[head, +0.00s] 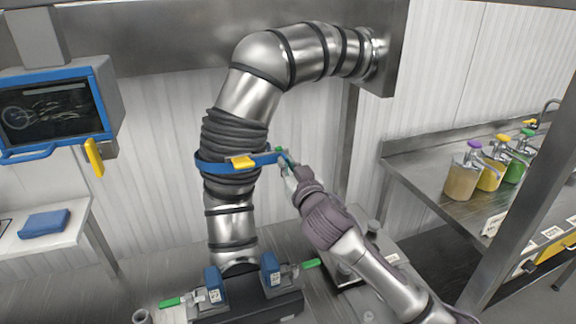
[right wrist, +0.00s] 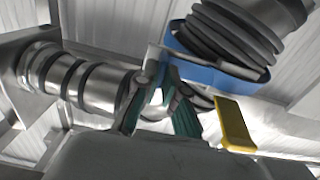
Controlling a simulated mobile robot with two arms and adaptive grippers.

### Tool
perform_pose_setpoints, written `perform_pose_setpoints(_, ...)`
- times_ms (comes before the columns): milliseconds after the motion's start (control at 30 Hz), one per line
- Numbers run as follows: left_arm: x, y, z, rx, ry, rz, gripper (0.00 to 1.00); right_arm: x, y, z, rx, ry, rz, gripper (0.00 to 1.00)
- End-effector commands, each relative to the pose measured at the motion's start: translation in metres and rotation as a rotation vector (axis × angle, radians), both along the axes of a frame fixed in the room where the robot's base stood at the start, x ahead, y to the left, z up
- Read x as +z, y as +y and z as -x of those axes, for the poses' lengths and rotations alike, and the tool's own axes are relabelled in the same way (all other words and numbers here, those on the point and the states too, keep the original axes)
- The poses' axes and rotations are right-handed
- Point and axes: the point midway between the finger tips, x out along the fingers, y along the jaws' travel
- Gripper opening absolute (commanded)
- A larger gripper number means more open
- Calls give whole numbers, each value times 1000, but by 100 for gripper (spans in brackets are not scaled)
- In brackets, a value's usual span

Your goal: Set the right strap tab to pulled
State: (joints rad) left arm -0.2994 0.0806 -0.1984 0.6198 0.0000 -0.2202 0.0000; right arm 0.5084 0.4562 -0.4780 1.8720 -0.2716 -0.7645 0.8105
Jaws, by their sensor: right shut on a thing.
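A blue strap (head: 211,164) wraps around the black ribbed sleeve (head: 234,137) of the steel pipe. A yellow piece (head: 243,162) sits on the front of the strap, and it also shows in the right wrist view (right wrist: 233,125). The strap's blue tab end (head: 268,158) sticks out to the right of the sleeve. My right gripper (head: 284,158) is shut on this tab end. In the right wrist view its green-padded fingers (right wrist: 160,84) close together beside the blue strap (right wrist: 212,74) and partly hide the tab. My left gripper is not in view.
Two blue clamps, left (head: 214,284) and right (head: 270,268), with green handles stand at the pipe's base. A blue-framed screen (head: 55,108) is at left. Pump bottles (head: 463,178) stand on the steel counter at right. The pipe arches above my right arm.

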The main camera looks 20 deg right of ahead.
Motion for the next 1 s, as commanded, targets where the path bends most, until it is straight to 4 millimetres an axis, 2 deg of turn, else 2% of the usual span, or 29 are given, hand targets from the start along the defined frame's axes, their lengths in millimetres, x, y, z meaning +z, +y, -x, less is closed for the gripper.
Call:
perform_pose_setpoints(300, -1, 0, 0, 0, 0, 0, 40, -1, 4, 1, 4, 1, -2, 0)
perform_pose_setpoints(333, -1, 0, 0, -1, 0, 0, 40, -1, 4, 1, 4, 1, -2, 13)
perform_pose_setpoints(467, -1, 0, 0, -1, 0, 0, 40, -1, 4, 1, 3, 1, -2, 33)
perform_pose_setpoints(800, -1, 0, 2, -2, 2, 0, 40, -1, 3, 3, 2, 1, -2, 33)
perform_pose_setpoints(867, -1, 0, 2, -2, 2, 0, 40, -1, 3, 8, 3, 1, -2, 33)
perform_pose_setpoints(1000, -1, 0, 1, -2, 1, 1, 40, -2, 2, 32, 4, 2, -2, 33)
